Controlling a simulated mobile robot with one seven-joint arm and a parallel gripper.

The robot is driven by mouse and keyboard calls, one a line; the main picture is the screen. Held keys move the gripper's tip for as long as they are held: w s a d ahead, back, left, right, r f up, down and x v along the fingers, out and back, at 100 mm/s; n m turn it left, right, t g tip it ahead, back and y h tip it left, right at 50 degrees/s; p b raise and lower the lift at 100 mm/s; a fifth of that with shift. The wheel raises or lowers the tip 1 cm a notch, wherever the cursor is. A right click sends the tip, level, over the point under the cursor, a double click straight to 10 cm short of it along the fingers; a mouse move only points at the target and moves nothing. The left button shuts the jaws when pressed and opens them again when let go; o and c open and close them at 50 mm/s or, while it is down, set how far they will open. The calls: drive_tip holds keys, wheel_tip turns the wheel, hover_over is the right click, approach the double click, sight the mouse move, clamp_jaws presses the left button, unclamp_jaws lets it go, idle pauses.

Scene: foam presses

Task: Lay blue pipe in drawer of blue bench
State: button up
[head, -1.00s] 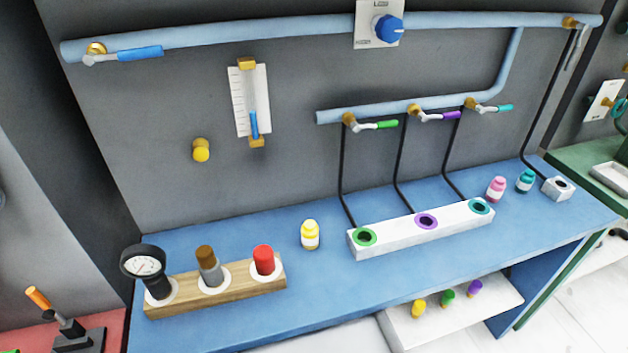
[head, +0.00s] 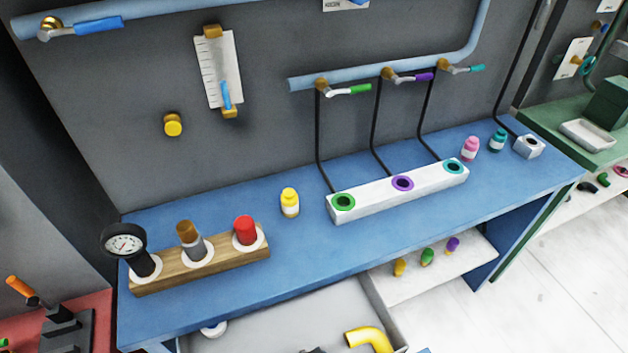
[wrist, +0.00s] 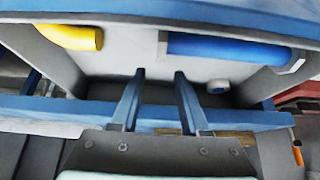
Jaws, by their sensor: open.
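The blue pipe (wrist: 225,48) shows in the wrist view, with pale grey ends. It appears to lie inside the open drawer (head: 275,318) of the blue bench (head: 290,250), near a yellow elbow (wrist: 70,37) and a small white ring-like piece (wrist: 218,86). My gripper (wrist: 159,74) is open and empty, its two fingers apart and reaching over the drawer's blue edge, clear of the pipe.
A wooden block (head: 200,265) with a gauge and two plugs, a yellow bottle (head: 290,203) and a white three-socket block (head: 400,190) stand on the bench. A shelf (head: 440,272) with small coloured pieces is right of the drawer. White floor is open at the lower right.

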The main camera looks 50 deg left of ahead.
drive_tip(key=v, duration=0.5)
drive_tip(key=shift+s+d+r, duration=0.1)
drive_tip(key=shift+r, duration=0.2)
drive_tip(key=w+d+r+m+t+h, duration=0.1)
drive_tip(key=w+d+r+m+t, duration=0.35)
drive_tip(key=w+r, duration=0.85)
drive_tip(key=w+d+r+m+t, duration=0.15)
drive_tip(key=w+r+t, duration=0.7)
drive_tip(key=r, duration=0.85)
drive_tip(key=d+r+m+t+h, duration=0.1)
drive_tip(key=d+r+m+t, duration=0.15)
drive_tip(key=r, duration=0.55)
drive_tip(key=d+r+m+t+h, duration=0.1)
drive_tip(key=d+r+t, duration=0.15)
drive_tip(key=r, duration=0.65)
drive_tip(key=s+d+r+m+t+h, duration=0.1)
drive_tip(key=s+d+r+m+t, duration=0.1)
drive_tip(key=r, duration=0.6)
drive_tip(key=s+d+r+m+t+h, duration=0.2)
drive_tip(key=s+r+t, duration=0.3)
drive_tip(key=s+r, duration=0.2)
wheel_tip(320, 180, up, 2)
drive_tip(key=shift+s+r, duration=0.15)
